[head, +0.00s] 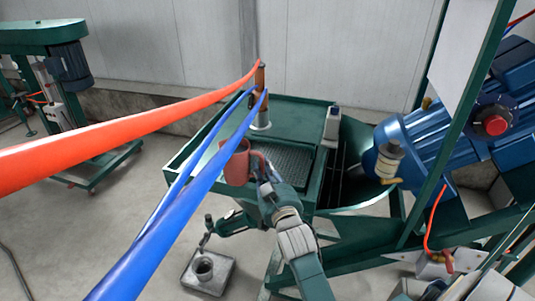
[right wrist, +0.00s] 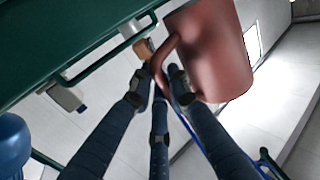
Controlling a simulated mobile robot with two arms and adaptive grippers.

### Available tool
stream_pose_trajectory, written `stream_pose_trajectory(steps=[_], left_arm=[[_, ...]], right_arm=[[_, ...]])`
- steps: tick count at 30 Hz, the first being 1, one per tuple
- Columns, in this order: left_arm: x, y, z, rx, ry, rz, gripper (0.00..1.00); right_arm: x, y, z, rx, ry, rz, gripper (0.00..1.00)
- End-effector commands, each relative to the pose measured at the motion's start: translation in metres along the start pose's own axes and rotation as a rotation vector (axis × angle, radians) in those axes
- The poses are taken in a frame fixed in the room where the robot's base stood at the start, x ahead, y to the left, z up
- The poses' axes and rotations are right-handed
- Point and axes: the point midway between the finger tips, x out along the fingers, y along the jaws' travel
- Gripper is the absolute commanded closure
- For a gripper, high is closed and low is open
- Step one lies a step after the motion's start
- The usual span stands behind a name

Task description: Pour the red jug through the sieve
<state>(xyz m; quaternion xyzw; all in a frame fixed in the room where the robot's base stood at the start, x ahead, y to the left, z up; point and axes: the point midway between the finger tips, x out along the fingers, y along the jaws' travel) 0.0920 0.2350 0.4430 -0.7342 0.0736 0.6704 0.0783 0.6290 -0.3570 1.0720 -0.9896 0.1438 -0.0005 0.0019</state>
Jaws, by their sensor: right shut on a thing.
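The red jug (head: 236,167) is in the middle of the head view, at the near left part of the green machine. It looks roughly upright, and its contents cannot be seen. My right gripper (head: 262,170) is shut on the jug's handle, on the right side of the jug. The right wrist view shows the jug (right wrist: 212,50) large at the top, with the fingers (right wrist: 162,82) around its handle. The sieve, a grey mesh panel (head: 288,161), lies in the machine top to the right of the jug. My left gripper is not in view.
Orange (head: 130,124) and blue (head: 185,210) hoses cross the head view at the left, running to an upright pipe (head: 261,100). A blue motor (head: 425,140) and a curved hopper (head: 355,190) stand at the right. A grey block with a cup (head: 205,270) sits on the floor.

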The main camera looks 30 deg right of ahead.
Motion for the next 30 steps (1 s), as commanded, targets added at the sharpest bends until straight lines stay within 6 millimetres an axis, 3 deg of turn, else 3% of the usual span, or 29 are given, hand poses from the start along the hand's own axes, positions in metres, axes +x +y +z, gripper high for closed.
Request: stream_pose_trajectory(steps=[17, 26, 30], left_arm=[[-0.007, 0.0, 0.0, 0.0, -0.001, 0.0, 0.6], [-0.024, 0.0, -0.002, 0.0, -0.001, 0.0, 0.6], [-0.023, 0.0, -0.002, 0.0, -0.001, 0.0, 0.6]], right_arm=[[0.001, 0.001, -0.007, 0.035, -0.007, 0.0, 1.0], [0.004, 0.006, -0.01, 0.157, -0.063, 0.001, 1.0], [0.005, 0.009, -0.001, 0.218, -0.095, 0.002, 1.0]])
